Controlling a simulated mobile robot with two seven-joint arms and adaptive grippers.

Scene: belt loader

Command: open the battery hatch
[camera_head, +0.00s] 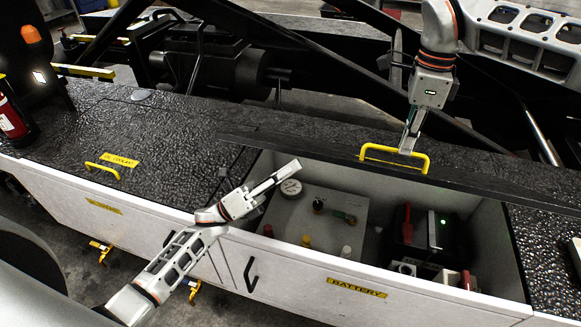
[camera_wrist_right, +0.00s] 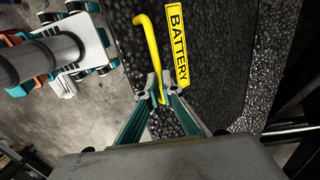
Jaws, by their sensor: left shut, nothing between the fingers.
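The battery hatch lid (camera_head: 475,182) is raised, seen nearly edge-on in the head view behind the open compartment (camera_head: 500,255). Its yellow handle (camera_head: 378,157) also shows in the right wrist view (camera_wrist_right: 150,45), beside a yellow BATTERY label (camera_wrist_right: 178,45). My right gripper (camera_head: 408,148) is at the handle; in the wrist view its fingers (camera_wrist_right: 160,82) close around the handle bar. My left gripper (camera_head: 296,165) is shut and empty, above the left part of the compartment, apart from the lid.
The compartment holds a grey panel (camera_head: 335,212) with a gauge and knobs, and a black battery unit (camera_head: 405,240). A closed oil coolant hatch with its own yellow handle (camera_head: 102,170) lies left. A red extinguisher (camera_head: 10,118) stands far left. Black frame beams run behind.

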